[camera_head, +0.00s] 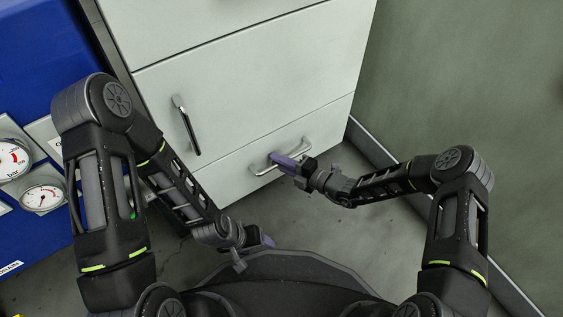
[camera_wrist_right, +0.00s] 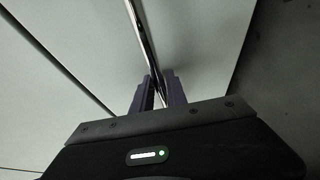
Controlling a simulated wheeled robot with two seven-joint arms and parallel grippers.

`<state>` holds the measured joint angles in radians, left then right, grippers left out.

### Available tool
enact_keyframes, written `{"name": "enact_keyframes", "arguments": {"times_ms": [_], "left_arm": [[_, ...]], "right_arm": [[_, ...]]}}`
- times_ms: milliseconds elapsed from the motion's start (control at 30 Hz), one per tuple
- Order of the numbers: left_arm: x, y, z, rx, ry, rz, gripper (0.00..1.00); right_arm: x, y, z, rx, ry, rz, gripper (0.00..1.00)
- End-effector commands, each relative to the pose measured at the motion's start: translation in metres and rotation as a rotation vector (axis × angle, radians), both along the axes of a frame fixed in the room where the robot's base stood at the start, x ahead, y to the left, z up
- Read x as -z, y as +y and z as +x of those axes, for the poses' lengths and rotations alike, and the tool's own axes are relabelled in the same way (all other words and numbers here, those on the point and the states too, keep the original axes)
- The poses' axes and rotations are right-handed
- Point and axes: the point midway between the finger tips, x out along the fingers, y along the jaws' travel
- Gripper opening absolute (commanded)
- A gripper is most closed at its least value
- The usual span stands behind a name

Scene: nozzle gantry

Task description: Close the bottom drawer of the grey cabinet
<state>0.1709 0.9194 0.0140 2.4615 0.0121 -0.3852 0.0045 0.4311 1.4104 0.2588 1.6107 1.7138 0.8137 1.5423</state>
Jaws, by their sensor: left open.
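The grey cabinet (camera_head: 250,85) stands in front of me with pale flat drawer fronts. Its bottom drawer (camera_head: 240,185) looks about flush with the front above, with a thin dark seam between; a small gap cannot be ruled out. The bottom drawer's bar handle (camera_head: 310,146) is slanted in the head view, and it also shows in the right wrist view (camera_wrist_right: 139,30). My right gripper (camera_head: 278,159) is at this handle, its purple fingers on either side of the bar and close together. My left gripper (camera_head: 268,242) is open and empty, low in front of my base, apart from the cabinet.
Another handle (camera_head: 186,124) sits upright on the front above. A blue panel with round gauges (camera_head: 43,195) stands at the left. A wall (camera_head: 470,90) with a baseboard runs along the right. Some bare floor (camera_head: 330,225) lies between the cabinet and my base.

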Motion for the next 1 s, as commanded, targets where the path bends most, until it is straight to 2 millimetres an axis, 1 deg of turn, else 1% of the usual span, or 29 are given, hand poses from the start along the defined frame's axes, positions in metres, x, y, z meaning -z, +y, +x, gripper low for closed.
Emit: {"name": "enact_keyframes", "arguments": {"times_ms": [33, 167, 433, 533, 667, 900, 1000], "left_arm": [[0.0, 0.0, 0.0, 0.0, 0.0, 0.0, 0.65], [0.0, 0.0, 0.0, 0.0, 0.0, 0.0, 0.65], [-0.001, 0.0, 0.0, 0.0, 0.0, 0.0, 0.65], [-0.003, 0.0, 0.0, 0.0, 0.0, 0.0, 0.65], [-0.01, 0.0, -0.001, 0.001, 0.0, 0.001, 0.65], [-0.024, -0.001, -0.004, 0.003, 0.002, 0.004, 0.65], [-0.026, -0.002, -0.004, 0.003, 0.002, 0.005, 0.65]], "right_arm": [[0.0, 0.0, 0.0, -0.001, 0.0, 0.0, 0.23], [0.0, 0.0, -0.001, -0.002, 0.001, 0.001, 0.34], [-0.001, 0.0, -0.002, -0.003, 0.001, 0.002, 0.34], [-0.002, -0.004, -0.004, -0.002, 0.001, 0.002, 0.34], [-0.007, -0.017, -0.01, 0.0, 0.001, 0.001, 0.34], [-0.014, -0.05, -0.03, 0.0, 0.002, 0.0, 0.34], [-0.015, -0.06, -0.036, -0.001, 0.001, 0.0, 0.34]]}}
